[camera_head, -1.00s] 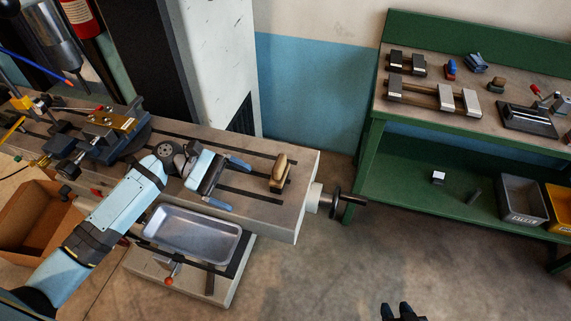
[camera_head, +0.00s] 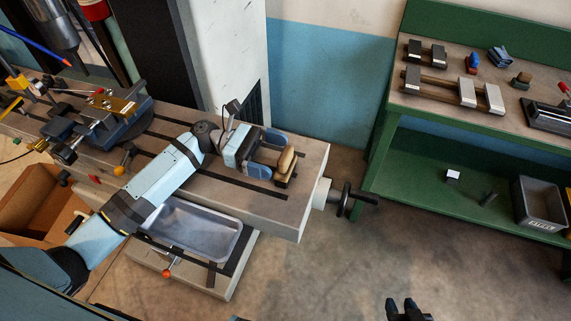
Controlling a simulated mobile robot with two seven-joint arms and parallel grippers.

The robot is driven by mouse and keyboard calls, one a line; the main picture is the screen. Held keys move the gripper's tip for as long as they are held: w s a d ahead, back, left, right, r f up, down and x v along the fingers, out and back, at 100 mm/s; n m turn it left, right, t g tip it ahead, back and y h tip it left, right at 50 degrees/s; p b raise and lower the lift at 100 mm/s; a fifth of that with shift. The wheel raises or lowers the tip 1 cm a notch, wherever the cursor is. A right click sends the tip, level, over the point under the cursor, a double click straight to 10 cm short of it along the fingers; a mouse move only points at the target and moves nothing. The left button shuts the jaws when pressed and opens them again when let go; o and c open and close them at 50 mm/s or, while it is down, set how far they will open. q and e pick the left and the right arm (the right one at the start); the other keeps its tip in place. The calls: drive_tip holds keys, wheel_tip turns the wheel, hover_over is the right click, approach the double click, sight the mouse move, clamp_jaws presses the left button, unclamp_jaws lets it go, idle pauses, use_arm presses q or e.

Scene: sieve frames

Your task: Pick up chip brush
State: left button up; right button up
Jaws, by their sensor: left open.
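The chip brush (camera_head: 286,162), a small block with a tan wooden top and dark bristles below, sits near the right end of the grey machine table (camera_head: 312,180). My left gripper (camera_head: 275,158) is open, with its two blue fingers spread on the far and near sides of the brush's left part. I cannot tell whether either finger touches it. Only a dark part of my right gripper (camera_head: 406,311) shows at the bottom edge, and its jaw state is unclear.
A metal tray (camera_head: 232,244) lies below the machine table's front edge. A vise (camera_head: 110,122) stands on the table's left part. A handwheel (camera_head: 346,198) juts from its right end. A green workbench (camera_head: 385,135) with tools stands at right. Open floor lies between.

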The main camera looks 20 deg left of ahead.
sight(291, 166)
use_arm(q)
drive_tip(key=d+p, duration=0.1)
drive_tip(key=d, duration=0.4)
drive_tip(key=c, duration=1.1)
drive_tip(key=shift+o, duration=0.3)
